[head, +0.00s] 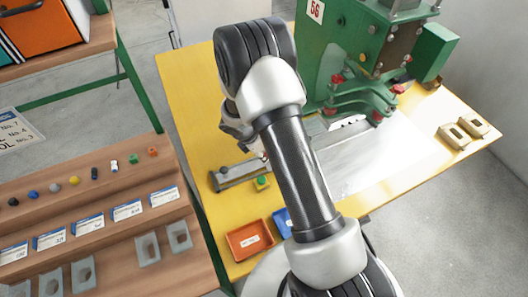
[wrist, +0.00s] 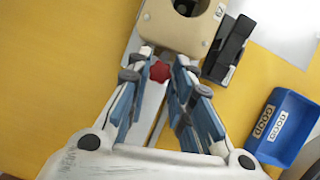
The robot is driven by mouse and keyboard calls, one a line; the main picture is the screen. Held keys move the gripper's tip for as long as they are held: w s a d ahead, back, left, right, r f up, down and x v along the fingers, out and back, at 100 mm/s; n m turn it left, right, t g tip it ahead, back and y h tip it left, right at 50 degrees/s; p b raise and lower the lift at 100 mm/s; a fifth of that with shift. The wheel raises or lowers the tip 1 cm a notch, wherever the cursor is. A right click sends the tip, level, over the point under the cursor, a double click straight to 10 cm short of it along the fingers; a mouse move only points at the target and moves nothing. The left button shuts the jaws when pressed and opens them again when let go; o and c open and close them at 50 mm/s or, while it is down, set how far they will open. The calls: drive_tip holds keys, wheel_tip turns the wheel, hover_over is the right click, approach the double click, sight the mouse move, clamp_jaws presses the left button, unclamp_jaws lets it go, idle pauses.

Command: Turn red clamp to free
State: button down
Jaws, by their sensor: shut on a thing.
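The red clamp (wrist: 160,72) is a small red star-shaped knob in the wrist view. It sits beside the lower edge of a beige block (wrist: 180,38) with a round dark opening. My gripper (wrist: 162,63) has its blue-padded fingers on either side of the knob and is shut on it. A grey bar shows below the knob between the fingers. In the head view, my own arm covers the gripper, the clamp and most of the beige block.
A black block (wrist: 230,48) stands right of the beige block. A blue tray (wrist: 300,130) and an orange tray (head: 249,240) lie on the yellow table (head: 190,90). A green machine (head: 345,50) stands behind. A wooden rack (head: 100,205) is left.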

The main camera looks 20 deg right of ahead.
drive_tip(key=m, duration=0.1)
drive_tip(key=m+g+p, duration=0.1)
drive_tip(key=m, duration=0.2)
drive_tip(key=shift+w+g+p, duration=0.25)
drive_tip(key=shift+g+p, duration=0.05)
drive_tip(key=shift+p, duration=0.1)
drive_tip(key=m, duration=0.2)
drive_tip(key=m+g+y, duration=0.1)
drive_tip(key=m, duration=0.1)
drive_tip(key=shift+w+d+m+g, duration=0.1)
drive_tip(key=shift+w+m+g, duration=0.05)
drive_tip(key=shift+m+g, duration=0.15)
drive_tip(key=m+g+y+b, duration=0.1)
drive_tip(key=m, duration=0.3)
drive_tip(key=shift+w+d+m, duration=0.1)
drive_tip(key=shift+d+m, duration=0.05)
drive_tip(key=shift+m, duration=0.15)
drive_tip(key=shift+d+m+g+y+b, duration=0.1)
drive_tip(key=shift+m+g+y+b, duration=0.25)
drive_tip(key=shift+m, duration=0.75)
drive_tip(key=shift+d+m+g+y+b, duration=0.15)
drive_tip(key=shift+m+y, duration=0.3)
drive_tip(key=shift+m, duration=0.65)
drive_tip(key=shift+a, duration=0.1)
drive_tip(key=c, duration=1.4)
unclamp_jaws()
